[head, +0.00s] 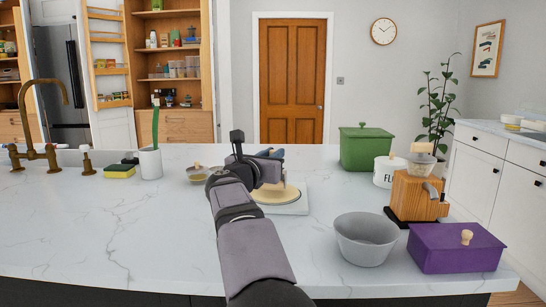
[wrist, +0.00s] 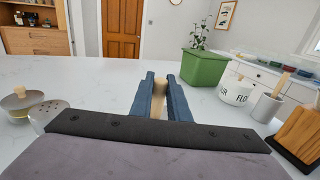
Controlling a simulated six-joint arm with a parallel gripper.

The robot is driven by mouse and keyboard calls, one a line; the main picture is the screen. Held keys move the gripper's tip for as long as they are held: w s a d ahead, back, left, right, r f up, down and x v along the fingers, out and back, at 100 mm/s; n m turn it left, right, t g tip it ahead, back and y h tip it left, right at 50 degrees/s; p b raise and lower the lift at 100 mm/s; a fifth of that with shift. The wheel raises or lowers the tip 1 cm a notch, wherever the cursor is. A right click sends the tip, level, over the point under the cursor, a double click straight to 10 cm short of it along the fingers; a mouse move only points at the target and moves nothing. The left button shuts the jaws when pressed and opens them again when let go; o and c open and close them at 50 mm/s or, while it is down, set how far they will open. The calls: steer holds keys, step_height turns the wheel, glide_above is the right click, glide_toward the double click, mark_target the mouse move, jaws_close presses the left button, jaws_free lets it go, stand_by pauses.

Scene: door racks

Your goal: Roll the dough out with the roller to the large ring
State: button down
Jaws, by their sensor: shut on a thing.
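The pale dough (head: 268,198) lies on a white board (head: 296,208) on the counter, partly hidden behind my arm. My gripper (head: 270,156) is above the board. In the wrist view my gripper (wrist: 160,78) has its two blue fingers shut on a pale wooden piece, which looks like the handle of the roller (wrist: 160,88). The rest of the roller is mostly hidden by my gripper and wrist. I cannot tell whether it touches the dough. The ring marks on the board cannot be made out.
To the right stand a green bin (head: 366,150), a white flour tin (head: 388,172), a wooden block (head: 414,197), a grey bowl (head: 366,240) and a purple box (head: 456,248). To the left are a lidded dish (head: 197,174) and a white cup (head: 150,163). The front left counter is clear.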

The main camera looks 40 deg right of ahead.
steer(key=shift+r+p, duration=1.4)
steer(key=shift+r, duration=0.7)
